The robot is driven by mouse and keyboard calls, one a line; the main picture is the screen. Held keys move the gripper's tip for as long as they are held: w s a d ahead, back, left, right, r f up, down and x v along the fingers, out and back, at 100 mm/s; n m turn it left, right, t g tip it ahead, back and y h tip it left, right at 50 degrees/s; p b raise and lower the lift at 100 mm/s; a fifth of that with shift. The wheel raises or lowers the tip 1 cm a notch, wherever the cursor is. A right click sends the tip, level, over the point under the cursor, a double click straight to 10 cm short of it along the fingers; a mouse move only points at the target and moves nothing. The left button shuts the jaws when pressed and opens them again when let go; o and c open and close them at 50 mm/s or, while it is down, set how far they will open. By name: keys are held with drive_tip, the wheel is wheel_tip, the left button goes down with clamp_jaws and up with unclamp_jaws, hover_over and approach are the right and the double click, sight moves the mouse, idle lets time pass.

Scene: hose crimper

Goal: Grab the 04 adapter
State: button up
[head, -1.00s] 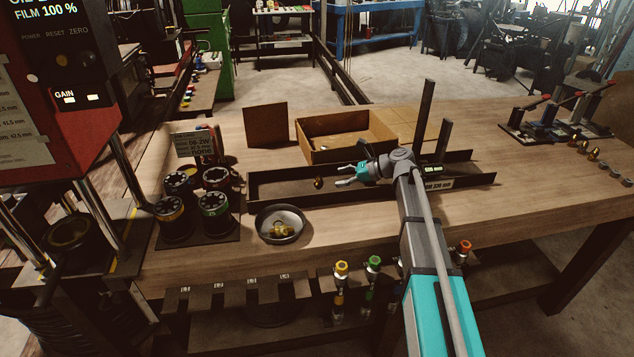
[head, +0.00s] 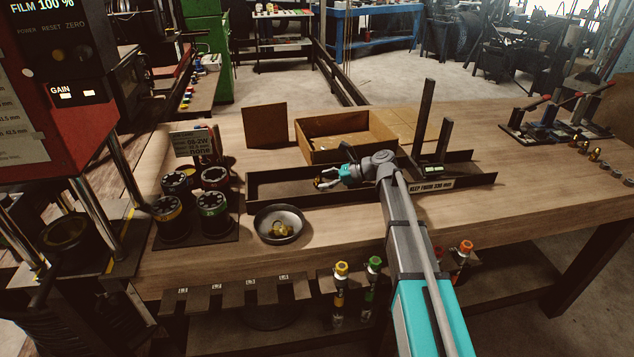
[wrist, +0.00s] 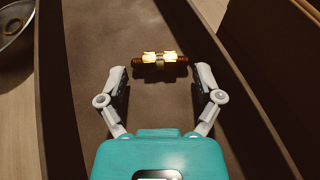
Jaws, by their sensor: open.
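A small brass adapter (wrist: 160,62) lies crosswise on the dark floor of the long tray (head: 275,188). Its middle is bright and its ends are reddish brown. No size mark on it is readable. My gripper (wrist: 160,76) is open, with one fingertip near each end of the adapter. The adapter sits at or just beyond the fingertip line, between the two fingers. I cannot tell whether the fingers touch it. In the head view my gripper (head: 322,180) is low over the tray and partly hides the adapter.
The tray's side walls run close on both sides. A round bowl (head: 264,232) with brass pieces stands in front of the tray. A wooden box (head: 310,152) stands behind it. Several die sets (head: 213,205) stand at left. More brass fittings (head: 594,154) are at far right.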

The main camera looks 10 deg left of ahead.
clamp_jaws()
idle(0.3)
drive_tip(key=shift+r, duration=0.2)
wheel_tip(320, 180, up, 3)
drive_tip(key=p, duration=0.3)
drive_tip(key=shift+f, duration=0.1)
drive_tip(key=s+a+r+p, duration=0.2)
drive_tip(key=s+r+p, duration=0.7)
drive_tip(key=s, duration=0.5)
drive_tip(key=shift+r+p, duration=0.4)
drive_tip(key=shift+p, duration=0.1)
drive_tip(key=shift+w, duration=0.1)
